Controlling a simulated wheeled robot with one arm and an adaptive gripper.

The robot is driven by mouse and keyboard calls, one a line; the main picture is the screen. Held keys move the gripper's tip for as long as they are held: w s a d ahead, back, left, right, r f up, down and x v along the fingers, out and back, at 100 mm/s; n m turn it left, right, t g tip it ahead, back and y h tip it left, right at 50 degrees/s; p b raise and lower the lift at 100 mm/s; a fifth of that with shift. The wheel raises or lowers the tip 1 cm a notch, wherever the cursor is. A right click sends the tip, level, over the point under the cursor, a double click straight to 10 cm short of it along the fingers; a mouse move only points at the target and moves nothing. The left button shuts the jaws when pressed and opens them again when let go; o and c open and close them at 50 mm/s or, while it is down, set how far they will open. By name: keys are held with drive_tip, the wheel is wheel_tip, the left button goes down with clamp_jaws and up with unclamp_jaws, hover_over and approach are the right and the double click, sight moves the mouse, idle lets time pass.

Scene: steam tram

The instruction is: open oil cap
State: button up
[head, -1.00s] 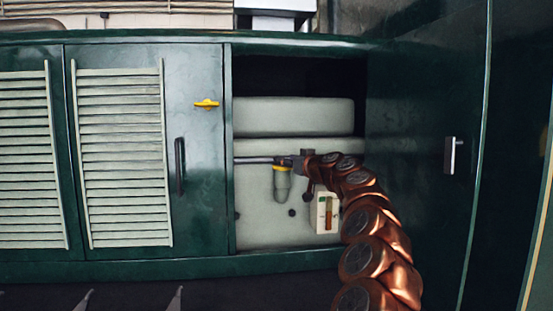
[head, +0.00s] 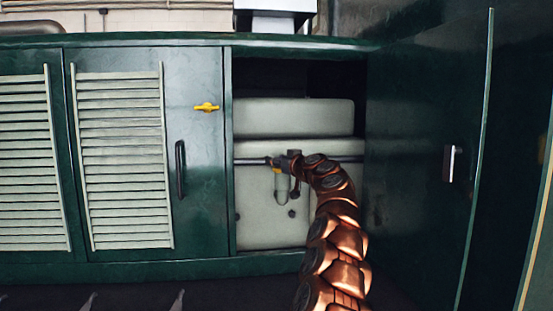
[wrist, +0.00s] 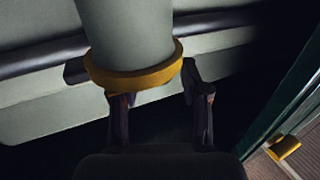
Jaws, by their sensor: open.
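The oil cap with its yellow ring (head: 277,170) sits on a grey cylinder (head: 282,188) below the pipe in the open cabinet; my gripper partly covers it. In the wrist view the yellow ring (wrist: 133,77) is large and close, around the end of the grey cylinder (wrist: 127,35). My gripper (head: 272,163) is at the cap. In the wrist view my gripper (wrist: 157,86) is open: the left fingertip is partly hidden behind the ring, the right fingertip is just right of it. I cannot tell whether either touches.
A dark horizontal pipe (head: 335,159) crosses in front of a pale tank (head: 300,112). The green door (head: 425,120) at right stands open. A louvred door (head: 205,190) with a yellow latch (head: 207,107) is at left.

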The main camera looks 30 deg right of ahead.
drive_tip(key=shift+w, duration=0.35)
drive_tip(key=shift+c, duration=0.3)
clamp_jaws()
idle(0.4)
